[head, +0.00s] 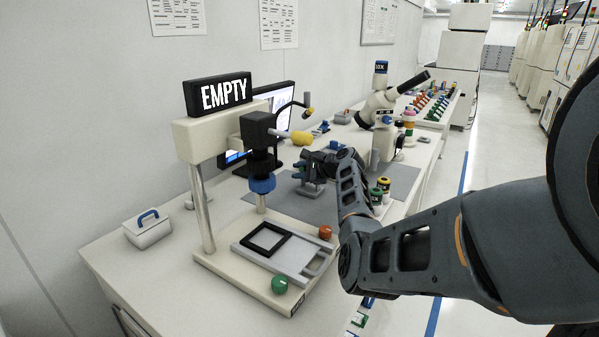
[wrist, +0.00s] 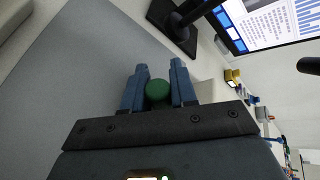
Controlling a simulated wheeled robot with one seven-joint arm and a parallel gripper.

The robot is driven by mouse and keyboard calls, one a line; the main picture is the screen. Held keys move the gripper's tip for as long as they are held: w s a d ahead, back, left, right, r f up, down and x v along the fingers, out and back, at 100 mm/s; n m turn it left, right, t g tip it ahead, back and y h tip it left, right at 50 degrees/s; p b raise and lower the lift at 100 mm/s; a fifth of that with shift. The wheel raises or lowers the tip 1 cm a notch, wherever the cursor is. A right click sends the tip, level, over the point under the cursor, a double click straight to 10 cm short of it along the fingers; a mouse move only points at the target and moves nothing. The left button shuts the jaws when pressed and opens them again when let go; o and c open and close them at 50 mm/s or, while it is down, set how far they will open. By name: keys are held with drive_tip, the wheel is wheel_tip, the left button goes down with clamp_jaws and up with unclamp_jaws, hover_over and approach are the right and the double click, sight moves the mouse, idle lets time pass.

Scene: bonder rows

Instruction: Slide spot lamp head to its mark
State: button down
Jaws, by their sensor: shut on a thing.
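My gripper (head: 298,172) is low over the grey mat, behind the press-like machine. In the wrist view its blue fingers (wrist: 159,88) are shut on a green rounded knob (wrist: 157,92). What the knob belongs to is hidden, so I cannot tell if it is part of the spot lamp head. A small dark head with an orange band (head: 308,112) hangs on a curved black arm above the machine and looks like a lamp head. I cannot make out its mark.
The machine with the EMPTY sign (head: 226,94) stands in front, with a yellow-tipped lever (head: 302,138). A monitor (wrist: 270,22) is close to the gripper. A microscope (head: 380,108) and several small jars stand to the right. Much of the grey mat (wrist: 75,85) is bare.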

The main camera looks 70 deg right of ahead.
drive_tip(key=c, duration=1)
unclamp_jaws()
drive_tip(key=shift+v, duration=3.9)
drive_tip(key=shift+s+f, duration=0.1)
